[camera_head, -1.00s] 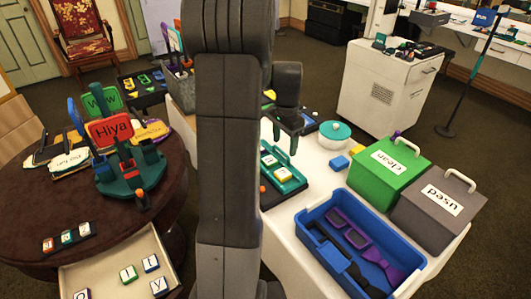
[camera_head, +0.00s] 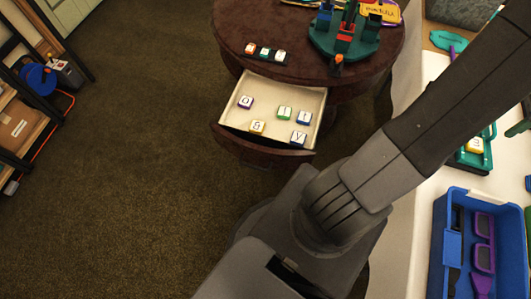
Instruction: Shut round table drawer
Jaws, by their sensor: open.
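The round table (camera_head: 395,55) is dark brown and stands at the top centre. Its drawer (camera_head: 272,100) is pulled open toward the lower left, with a cream inside and a curved brown front (camera_head: 262,148). Several letter tiles lie in the drawer, among them a purple-edged one (camera_head: 245,102), a yellow-edged one (camera_head: 257,127) and a blue-edged one marked y (camera_head: 299,138). My arm reaches from the bottom centre to the upper right, clear of the drawer front in the picture. My gripper is out of the frame.
Dark carpet (camera_head: 130,150) lies free left of the drawer and in front of it. A white counter (camera_head: 415,215) with a blue tray (camera_head: 440,240) stands at the right. A shelf (camera_head: 20,130) is at the far left. A green stand (camera_head: 350,50) is on the table.

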